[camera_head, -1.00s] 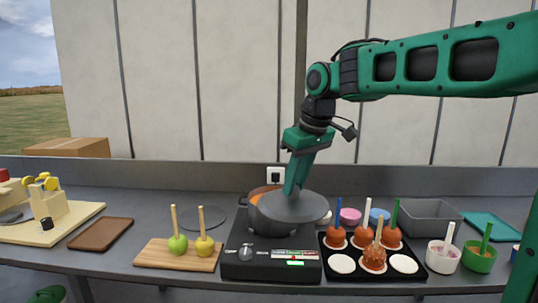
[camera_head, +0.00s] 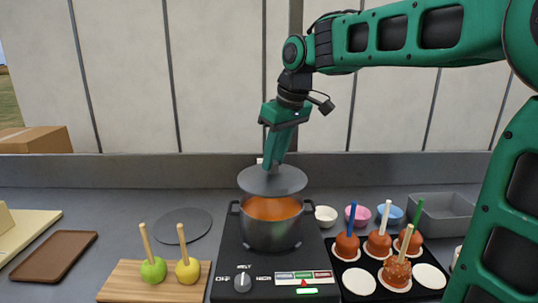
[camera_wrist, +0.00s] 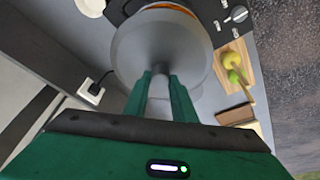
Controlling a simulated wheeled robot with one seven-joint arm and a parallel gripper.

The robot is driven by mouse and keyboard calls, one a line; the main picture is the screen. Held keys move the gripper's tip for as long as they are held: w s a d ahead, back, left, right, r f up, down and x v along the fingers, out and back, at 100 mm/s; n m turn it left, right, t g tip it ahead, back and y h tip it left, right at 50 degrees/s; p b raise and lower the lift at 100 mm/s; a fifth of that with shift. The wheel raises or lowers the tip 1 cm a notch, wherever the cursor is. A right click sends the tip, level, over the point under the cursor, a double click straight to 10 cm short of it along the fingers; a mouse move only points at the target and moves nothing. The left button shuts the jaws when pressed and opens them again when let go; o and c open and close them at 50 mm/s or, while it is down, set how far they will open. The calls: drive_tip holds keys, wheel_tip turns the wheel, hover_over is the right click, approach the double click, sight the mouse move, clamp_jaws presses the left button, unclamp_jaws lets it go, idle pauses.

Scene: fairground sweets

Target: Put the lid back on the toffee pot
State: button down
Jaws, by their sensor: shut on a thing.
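My gripper (camera_head: 272,165) is shut on the handle of the round grey lid (camera_head: 273,182). The lid is about level and hangs apart from the toffee pot (camera_head: 270,235), over its back part in the head view. Orange toffee (camera_head: 270,209) shows in the pot in front of the lid. The pot stands on the black hob (camera_head: 243,262). In the wrist view the fingers (camera_wrist: 159,84) hold the lid's handle, and the lid (camera_wrist: 160,45) hides most of the pot, leaving an orange sliver at the top.
A board (camera_head: 118,283) with two apples on sticks and a flat grey disc (camera_head: 184,225) are left of the hob. A black tray (camera_head: 333,262) with coated apples is close on the right. Small bowls (camera_head: 326,216) stand behind it. A wall socket (camera_wrist: 91,92) is behind.

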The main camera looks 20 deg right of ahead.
sight(276, 170)
drive_tip(key=shift+a+f, duration=0.15)
drive_tip(key=shift+f, duration=2.8)
drive_tip(key=shift+s, duration=0.15)
drive_tip(key=shift+f, duration=0.1)
idle(0.4)
drive_tip(key=c, duration=0.9)
unclamp_jaws()
